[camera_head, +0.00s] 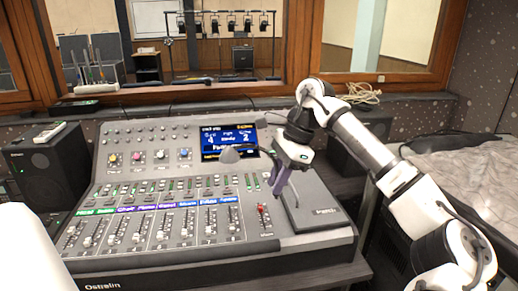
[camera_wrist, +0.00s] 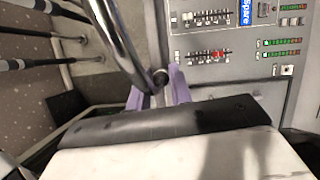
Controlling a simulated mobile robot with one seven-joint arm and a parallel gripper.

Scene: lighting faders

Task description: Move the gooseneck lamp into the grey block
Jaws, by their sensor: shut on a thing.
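The gooseneck lamp shows in the head view as a small grey lamp head (camera_head: 230,155) on a thin bent neck, in front of the console's blue screen. In the wrist view its dark, shiny neck (camera_wrist: 120,45) curves down to an end between my purple fingers. My gripper (camera_head: 280,182) is over the right part of the console, pointing down, and it also shows in the wrist view (camera_wrist: 159,92). It is shut on the lamp's neck near that end. I cannot make out the grey block for sure; the gripper hides part of the console there.
The lighting console (camera_head: 140,262) has rows of faders and a lit screen (camera_head: 228,141). A flat dark panel (camera_head: 322,214) lies at its right end. A black speaker (camera_head: 38,170) stands at the left. A cable coil (camera_head: 361,93) lies on the window ledge.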

